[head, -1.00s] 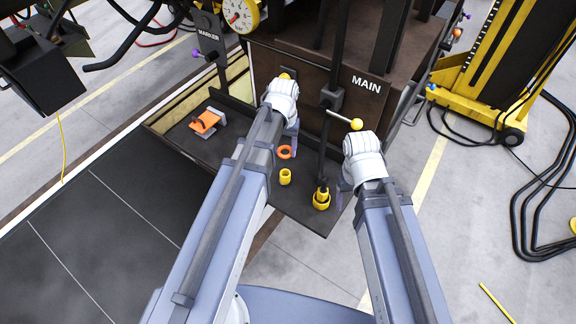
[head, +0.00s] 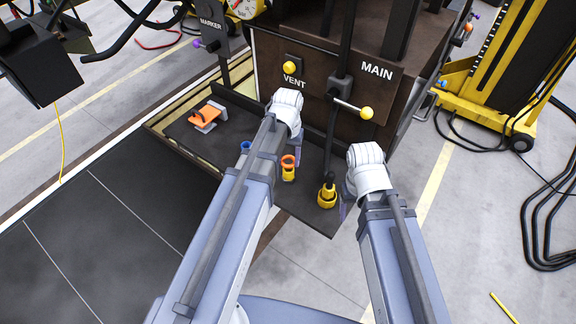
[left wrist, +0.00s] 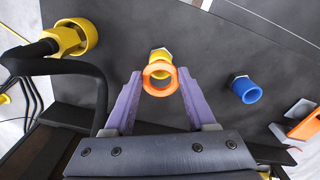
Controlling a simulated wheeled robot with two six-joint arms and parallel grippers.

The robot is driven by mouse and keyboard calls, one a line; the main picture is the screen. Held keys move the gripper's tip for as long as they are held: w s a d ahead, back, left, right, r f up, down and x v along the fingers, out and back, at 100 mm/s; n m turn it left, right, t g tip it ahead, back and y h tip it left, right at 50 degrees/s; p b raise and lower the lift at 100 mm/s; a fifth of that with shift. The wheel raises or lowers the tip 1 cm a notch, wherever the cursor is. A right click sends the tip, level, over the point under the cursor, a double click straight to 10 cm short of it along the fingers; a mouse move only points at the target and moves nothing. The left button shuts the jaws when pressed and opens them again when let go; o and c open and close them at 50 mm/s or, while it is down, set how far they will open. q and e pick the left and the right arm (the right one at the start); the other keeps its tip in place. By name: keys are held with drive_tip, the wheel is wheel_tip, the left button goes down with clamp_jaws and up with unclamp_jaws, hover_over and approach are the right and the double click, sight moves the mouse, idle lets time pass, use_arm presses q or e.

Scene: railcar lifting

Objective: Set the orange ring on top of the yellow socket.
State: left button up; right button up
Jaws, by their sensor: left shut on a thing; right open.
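The orange ring (head: 288,158) is between the fingertips of my left gripper (head: 296,152), which is shut on it. In the left wrist view the ring (left wrist: 160,91) sits between the two purple fingers, its opening facing the camera. The yellow socket (head: 288,174) stands upright on the dark shelf, directly below the ring in the head view. In the left wrist view the socket (left wrist: 160,54) shows partly behind the ring, offset toward the top. I cannot tell whether they touch. My right gripper (head: 345,207) is open and empty, right of the shelf, its fingers mostly hidden.
A blue socket (head: 245,146) stands left of the yellow one, partly behind my left arm. A larger yellow fitting (head: 327,196) with a black lever stands to the right. An orange clamp-like piece (head: 208,115) lies at the shelf's left.

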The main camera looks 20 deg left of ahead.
sight(288, 162)
use_arm(q)
drive_tip(key=shift+f+b, duration=0.5)
drive_tip(key=shift+f, duration=0.5)
use_arm(e)
drive_tip(key=shift+f, duration=1)
use_arm(q)
drive_tip(key=shift+f+b, duration=0.55)
drive_tip(key=o, duration=1.3)
use_arm(e)
drive_tip(key=shift+f, duration=0.5)
use_arm(q)
drive_tip(key=shift+r, duration=0.2)
use_arm(e)
drive_tip(key=shift+r, duration=0.15)
